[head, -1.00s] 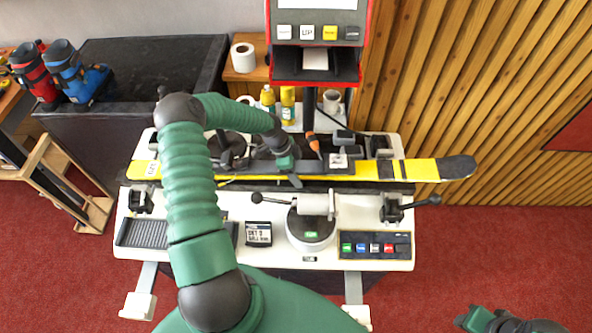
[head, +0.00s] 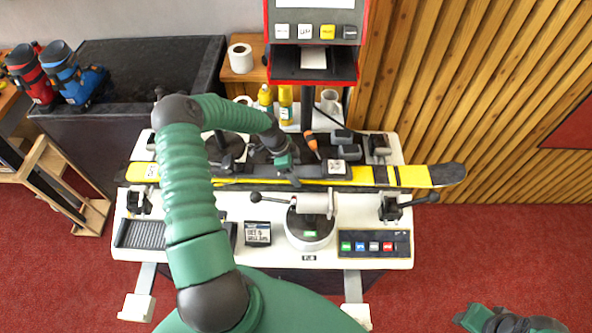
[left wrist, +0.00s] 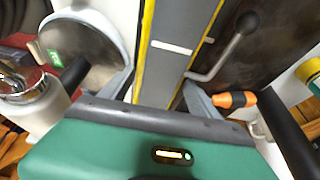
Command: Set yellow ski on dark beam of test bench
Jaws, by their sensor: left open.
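The yellow ski (head: 410,176), with black bands and a dark tip, lies lengthwise along the test bench (head: 190,205). It appears to lie along the dark beam (head: 245,187), whose front edge shows below it; contact is hard to confirm. My left gripper (head: 291,174) is over the ski's middle. In the left wrist view the ski's grey face with yellow edges (left wrist: 172,45) runs between my open, spread fingers (left wrist: 158,92). My left arm hides part of the ski's left half. My right gripper (head: 475,318) is at the bottom right, apart from the bench; its jaws are unclear.
Clamps with black levers (head: 393,207) stand at the bench front, near a round unit (head: 309,232) and a button panel (head: 374,244). An orange-handled screwdriver (head: 312,142) and yellow bottles (head: 285,103) are behind the ski. A display post (head: 313,60) rises at the back.

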